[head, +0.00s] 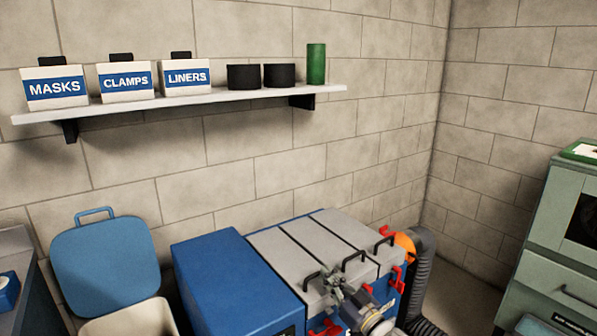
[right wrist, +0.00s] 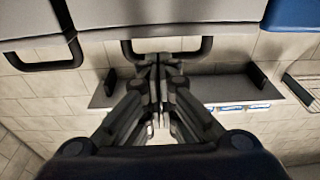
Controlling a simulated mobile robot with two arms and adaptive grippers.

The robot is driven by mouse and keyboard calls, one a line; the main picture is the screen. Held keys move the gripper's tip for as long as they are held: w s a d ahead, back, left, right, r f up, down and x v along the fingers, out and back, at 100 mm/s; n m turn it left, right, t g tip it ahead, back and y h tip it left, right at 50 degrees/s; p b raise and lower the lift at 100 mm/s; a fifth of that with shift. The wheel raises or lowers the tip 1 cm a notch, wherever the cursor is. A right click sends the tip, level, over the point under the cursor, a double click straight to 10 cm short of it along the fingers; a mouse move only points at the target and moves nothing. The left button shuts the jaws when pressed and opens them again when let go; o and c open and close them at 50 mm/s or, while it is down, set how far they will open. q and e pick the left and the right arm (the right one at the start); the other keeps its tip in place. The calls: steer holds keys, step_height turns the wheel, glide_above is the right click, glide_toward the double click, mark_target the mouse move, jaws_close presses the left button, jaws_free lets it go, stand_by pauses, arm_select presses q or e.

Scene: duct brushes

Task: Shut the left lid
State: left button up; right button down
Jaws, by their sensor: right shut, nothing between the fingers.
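The machine (head: 235,280) has three grey lids side by side, each with a black handle at its front. The left lid (head: 272,255) borders the blue part and looks to lie about level with the others; I cannot tell if it is fully down. Its black handle (head: 307,284) is just left of my right gripper (head: 334,277). In the right wrist view, which is upside down, the gripper (right wrist: 158,62) is shut and empty, with its tips close to a handle (right wrist: 204,50) on a grey lid; contact is unclear. My left gripper is out of view.
Red latches (head: 397,279) and an orange fitting with a dark hose (head: 421,270) are at the machine's right. A bin with a raised blue lid (head: 105,265) stands at the left. A shelf (head: 225,96) with boxes runs along the wall above.

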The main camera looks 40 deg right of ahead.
steer(key=shift+s, duration=0.1)
steer(key=s+a+f, duration=0.1)
steer(key=s+f, duration=0.1)
steer(key=s, duration=0.9)
steer(key=shift+s+a, duration=0.15)
steer(key=shift+s, duration=0.15)
